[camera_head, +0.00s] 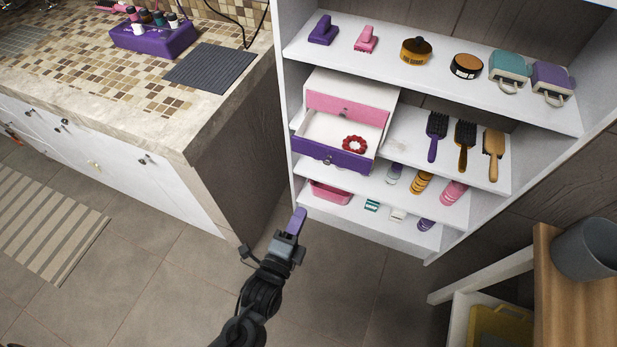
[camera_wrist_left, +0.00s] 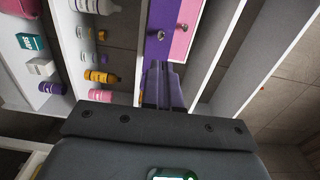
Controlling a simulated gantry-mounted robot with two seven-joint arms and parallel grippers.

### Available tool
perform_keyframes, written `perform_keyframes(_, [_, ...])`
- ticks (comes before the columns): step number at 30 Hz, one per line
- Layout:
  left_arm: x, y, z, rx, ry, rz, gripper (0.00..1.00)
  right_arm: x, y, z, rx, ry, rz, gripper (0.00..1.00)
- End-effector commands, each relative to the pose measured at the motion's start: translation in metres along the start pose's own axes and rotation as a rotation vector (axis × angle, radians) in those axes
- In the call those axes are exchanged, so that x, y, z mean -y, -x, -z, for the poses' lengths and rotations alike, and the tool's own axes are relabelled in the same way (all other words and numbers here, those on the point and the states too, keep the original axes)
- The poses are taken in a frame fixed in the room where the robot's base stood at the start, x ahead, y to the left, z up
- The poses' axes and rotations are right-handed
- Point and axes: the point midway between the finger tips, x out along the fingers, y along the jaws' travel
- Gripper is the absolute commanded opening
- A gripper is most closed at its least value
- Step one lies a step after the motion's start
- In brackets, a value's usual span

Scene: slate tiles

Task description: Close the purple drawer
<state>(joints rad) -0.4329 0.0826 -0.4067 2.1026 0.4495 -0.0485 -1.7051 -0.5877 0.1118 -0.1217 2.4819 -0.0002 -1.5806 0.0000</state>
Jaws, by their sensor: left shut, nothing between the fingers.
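The purple drawer (camera_head: 335,158) is the lower drawer of a small white unit on the shelf. It stands pulled out, its white inside showing, with a red ring-shaped scrunchie (camera_head: 354,143) in it. The pink drawer (camera_head: 345,109) above it looks shut. My left gripper (camera_head: 297,220), with purple fingers, is shut and empty, below and in front of the purple drawer. In the left wrist view the fingers (camera_wrist_left: 163,84) point toward the purple front (camera_wrist_left: 159,36), beside the pink front (camera_wrist_left: 185,30). I cannot tell whether they touch it. My right gripper is not in view.
The white shelf unit (camera_head: 298,47) holds brushes, bottles and clips around the drawers. A tiled counter (camera_head: 105,50) with a purple caddy (camera_head: 155,38) stands at left. A wooden stand with a grey pot (camera_head: 585,250) is at lower right. The floor in front is clear.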

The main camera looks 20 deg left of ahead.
Motion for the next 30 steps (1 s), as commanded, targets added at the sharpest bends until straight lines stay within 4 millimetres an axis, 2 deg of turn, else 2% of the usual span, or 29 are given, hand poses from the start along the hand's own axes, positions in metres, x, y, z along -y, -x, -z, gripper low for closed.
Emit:
perform_keyframes(8, [-0.003,-0.045,0.000,0.000,0.003,0.004,0.00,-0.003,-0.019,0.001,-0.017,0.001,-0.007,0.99])
perform_keyframes(18, [-0.003,-0.104,0.000,0.001,0.003,0.003,0.00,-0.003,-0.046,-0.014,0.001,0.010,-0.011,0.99])
perform_keyframes(24, [-0.002,-0.123,0.000,0.000,0.003,0.001,0.00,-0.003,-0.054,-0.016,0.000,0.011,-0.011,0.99])
perform_keyframes(30, [-0.001,-0.130,0.000,-0.001,0.003,-0.001,0.00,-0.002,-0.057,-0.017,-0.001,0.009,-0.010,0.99])
